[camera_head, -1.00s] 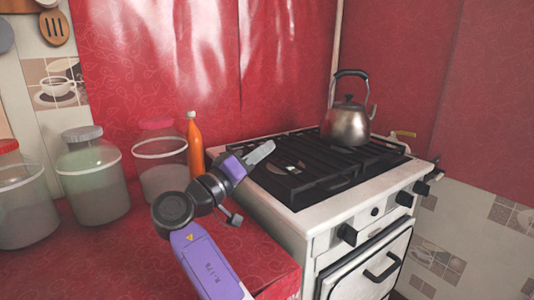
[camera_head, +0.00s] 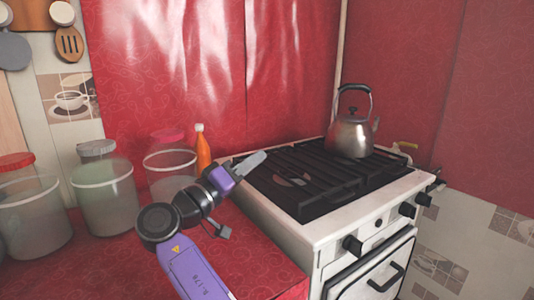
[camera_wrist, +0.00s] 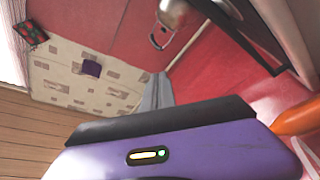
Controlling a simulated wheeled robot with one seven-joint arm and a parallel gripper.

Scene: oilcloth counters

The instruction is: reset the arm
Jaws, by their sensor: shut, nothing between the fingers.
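My purple and black arm reaches up from the bottom of the head view. My gripper (camera_head: 252,163) is shut and empty, with its grey fingers pointing up and right over the left edge of the stove (camera_head: 330,222). In the wrist view the shut fingers (camera_wrist: 155,92) show as one grey wedge above my purple wrist housing. The fingers look clear of the burner grates, though the exact height cannot be told.
A metal kettle (camera_head: 351,134) stands at the back of the stove. An orange bottle (camera_head: 202,150) stands behind my wrist. Several lidded jars, one a clear jar (camera_head: 105,195), line the red counter (camera_head: 85,270) on the left. Utensils, including a slotted spatula (camera_head: 68,42), hang on the wall.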

